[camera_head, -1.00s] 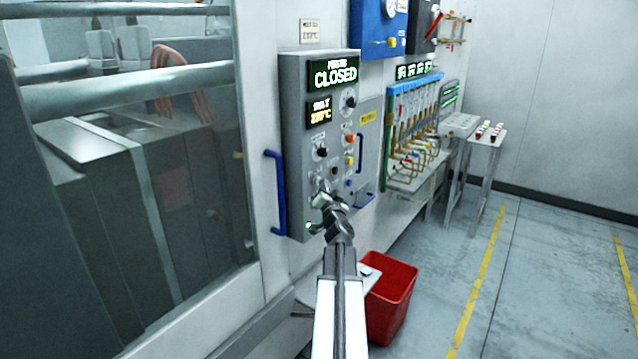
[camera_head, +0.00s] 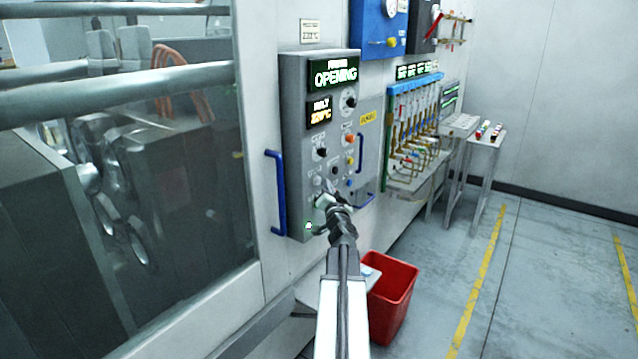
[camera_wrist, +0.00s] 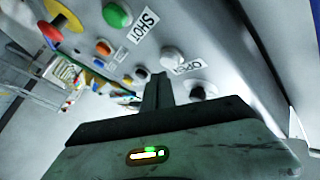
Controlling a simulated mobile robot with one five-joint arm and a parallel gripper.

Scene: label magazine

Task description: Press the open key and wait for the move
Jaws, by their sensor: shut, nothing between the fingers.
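The grey control panel (camera_head: 295,150) stands left of centre, and its top display (camera_head: 334,75) reads OPENING. In the wrist view the OPEN label (camera_wrist: 190,67) lies between a pale round key (camera_wrist: 172,57) and a black one (camera_wrist: 203,90). My gripper (camera_head: 322,200) is shut and empty at the lower part of the panel. Its fingers (camera_wrist: 158,82) point at the panel close to the pale key and the label. I cannot tell whether they touch a key. Behind the window, the grey mould block (camera_head: 45,215) stands apart from the round metal parts (camera_head: 125,210).
Blue handles flank the panel, the left one (camera_head: 277,193) on the window door. A red bin (camera_head: 393,298) stands on the floor below right. A hose manifold (camera_head: 412,115) and a small table (camera_head: 482,142) stand farther right. The floor at right is clear.

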